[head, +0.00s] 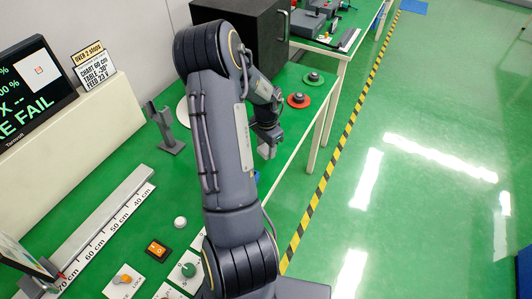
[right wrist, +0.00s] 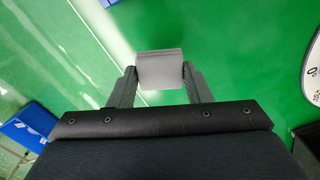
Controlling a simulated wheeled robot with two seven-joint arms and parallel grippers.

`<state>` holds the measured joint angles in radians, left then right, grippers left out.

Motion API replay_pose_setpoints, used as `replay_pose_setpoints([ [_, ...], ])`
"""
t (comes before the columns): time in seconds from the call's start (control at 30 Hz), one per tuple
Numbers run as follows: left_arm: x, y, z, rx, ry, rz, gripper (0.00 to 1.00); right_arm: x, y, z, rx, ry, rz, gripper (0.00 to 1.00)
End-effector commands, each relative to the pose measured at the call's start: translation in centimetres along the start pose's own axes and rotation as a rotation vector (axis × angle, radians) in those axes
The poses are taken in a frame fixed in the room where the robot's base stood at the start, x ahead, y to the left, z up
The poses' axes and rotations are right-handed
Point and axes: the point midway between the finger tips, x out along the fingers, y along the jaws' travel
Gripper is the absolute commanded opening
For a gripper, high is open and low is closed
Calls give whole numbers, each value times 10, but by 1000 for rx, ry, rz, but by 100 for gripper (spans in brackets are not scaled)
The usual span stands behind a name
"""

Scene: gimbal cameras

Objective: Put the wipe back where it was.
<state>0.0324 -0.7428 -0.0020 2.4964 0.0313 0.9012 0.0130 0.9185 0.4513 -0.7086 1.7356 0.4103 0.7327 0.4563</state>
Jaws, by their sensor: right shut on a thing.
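The wipe (right wrist: 160,68) is a small pale grey, folded-looking piece. My right gripper (right wrist: 160,80) is shut on it, with one finger on each side. In the head view the right gripper (head: 267,144) hangs over the green table near its right edge, and the pale wipe (head: 266,151) shows at its tips. The wrist view shows green surface beyond the wipe; I cannot tell whether the wipe touches it. My left gripper is not in view.
My right arm hides the table's middle. A black box (head: 245,40) stands behind. A grey stand (head: 166,130) and ruler (head: 100,235) are left. A blue item (right wrist: 25,133) shows lower left in the wrist view.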

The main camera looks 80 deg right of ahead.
Motion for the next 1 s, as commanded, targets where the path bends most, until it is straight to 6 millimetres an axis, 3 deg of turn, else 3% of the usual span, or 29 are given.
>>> replay_pose_setpoints([
  [0.4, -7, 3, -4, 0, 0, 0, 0, 40, -7, -6, 1, -1, 0, 26],
  [0.77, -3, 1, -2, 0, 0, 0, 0, 46, -8, -6, 1, 0, -2, 26],
  [0.8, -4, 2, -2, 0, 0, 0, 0, 44, -8, -6, 1, 0, -2, 50],
  [0.93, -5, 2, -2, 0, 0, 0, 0, 44, -8, -6, 1, 0, -2, 66],
  [1.0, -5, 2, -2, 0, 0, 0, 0, 44, -8, -6, 1, 0, -2, 66],
])
